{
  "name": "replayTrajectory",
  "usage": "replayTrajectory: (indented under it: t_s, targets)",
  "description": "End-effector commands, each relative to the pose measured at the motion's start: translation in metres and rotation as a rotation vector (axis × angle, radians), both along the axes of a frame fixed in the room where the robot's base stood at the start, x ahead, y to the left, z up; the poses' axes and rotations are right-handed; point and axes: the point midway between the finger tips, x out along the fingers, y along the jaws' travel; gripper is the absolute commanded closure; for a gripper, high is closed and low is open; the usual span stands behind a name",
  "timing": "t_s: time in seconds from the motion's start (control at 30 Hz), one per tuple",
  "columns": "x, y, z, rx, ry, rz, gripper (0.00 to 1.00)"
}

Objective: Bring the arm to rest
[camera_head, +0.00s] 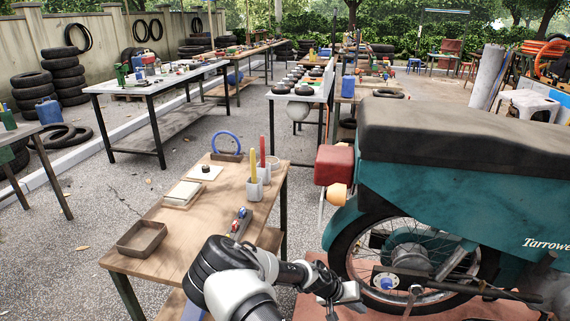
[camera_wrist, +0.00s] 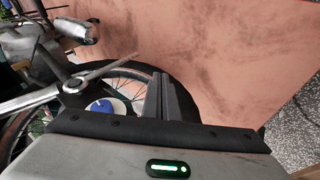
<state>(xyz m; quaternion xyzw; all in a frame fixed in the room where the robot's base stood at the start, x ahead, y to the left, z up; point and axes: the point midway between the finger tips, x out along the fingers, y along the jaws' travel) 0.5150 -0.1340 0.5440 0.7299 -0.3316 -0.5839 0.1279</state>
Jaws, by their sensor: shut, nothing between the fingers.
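My gripper (camera_head: 358,301) is held low beside the rear wheel (camera_head: 418,262) of a teal motorcycle (camera_head: 440,210), to the right of the wooden table. In the wrist view its fingers (camera_wrist: 164,97) are together with nothing between them. Beyond them the wrist view shows the dark tyre and spokes (camera_wrist: 130,82), a metal bar (camera_wrist: 30,98) and a blue and white round part (camera_wrist: 107,107). I cannot tell the exact gap between the fingers and the wheel. My arm reaches from the bottom middle across the near table corner.
The wooden table (camera_head: 180,238) carries an empty tray (camera_head: 142,238), a white cup (camera_head: 254,188) with red and yellow sticks, and a blue ring (camera_head: 226,141). The motorcycle stands on a reddish surface (camera_wrist: 230,60). Grey open ground (camera_head: 60,260) lies left of the table.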

Motion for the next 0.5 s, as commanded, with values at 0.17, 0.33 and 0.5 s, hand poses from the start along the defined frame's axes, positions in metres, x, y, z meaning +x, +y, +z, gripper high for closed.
replayTrajectory:
  t_s: [0.17,0.33,0.5]
  targets:
    - [-0.01,0.035,0.048,0.191,0.007,-0.095,1.0]
    - [-0.023,0.074,0.108,0.391,0.018,-0.133,1.0]
    - [-0.038,0.108,0.182,0.568,0.008,-0.107,1.0]
